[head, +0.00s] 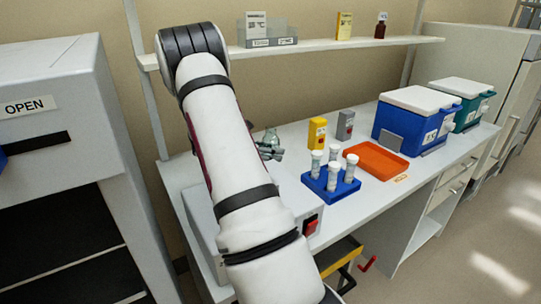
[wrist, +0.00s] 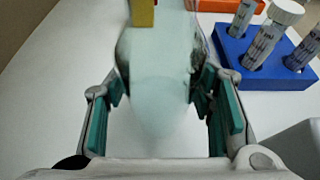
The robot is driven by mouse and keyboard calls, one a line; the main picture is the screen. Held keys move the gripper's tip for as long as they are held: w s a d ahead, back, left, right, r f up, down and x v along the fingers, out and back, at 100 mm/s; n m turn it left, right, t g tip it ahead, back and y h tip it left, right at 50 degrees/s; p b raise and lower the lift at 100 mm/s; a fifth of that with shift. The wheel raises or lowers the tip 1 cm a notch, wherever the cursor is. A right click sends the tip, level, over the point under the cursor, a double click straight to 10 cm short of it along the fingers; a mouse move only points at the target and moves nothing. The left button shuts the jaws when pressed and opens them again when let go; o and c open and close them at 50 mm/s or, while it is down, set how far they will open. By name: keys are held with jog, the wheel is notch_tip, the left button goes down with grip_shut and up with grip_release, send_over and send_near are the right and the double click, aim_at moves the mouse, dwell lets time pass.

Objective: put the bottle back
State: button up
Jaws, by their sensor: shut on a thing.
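A pale green, translucent bottle (head: 271,136) shows just beyond my arm in the head view, over the left part of the bench. In the wrist view the bottle (wrist: 155,90) fills the space between the fingers, blurred and close. My gripper (head: 268,153) is shut on it, with teal-padded fingers (wrist: 160,95) on both sides. My arm hides much of the gripper in the head view, and I cannot tell whether the bottle touches the bench.
A blue rack (head: 331,187) with several capped tubes, an orange tray (head: 375,165), yellow (head: 317,133) and grey (head: 345,125) boxes and lidded coolers (head: 415,115) stand to the right. Above, a shelf (head: 415,40) holds a bin (head: 268,38), yellow box (head: 344,25) and brown bottle (head: 380,29).

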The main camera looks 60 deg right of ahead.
jog(key=shift+f, duration=0.75)
jog(key=shift+f, duration=0.2)
jog(key=o, duration=1.5)
jog(key=shift+r, duration=0.2)
jog(key=v, duration=1.2)
jog(key=shift+f+b, duration=0.1)
jog(key=shift+b, duration=0.3)
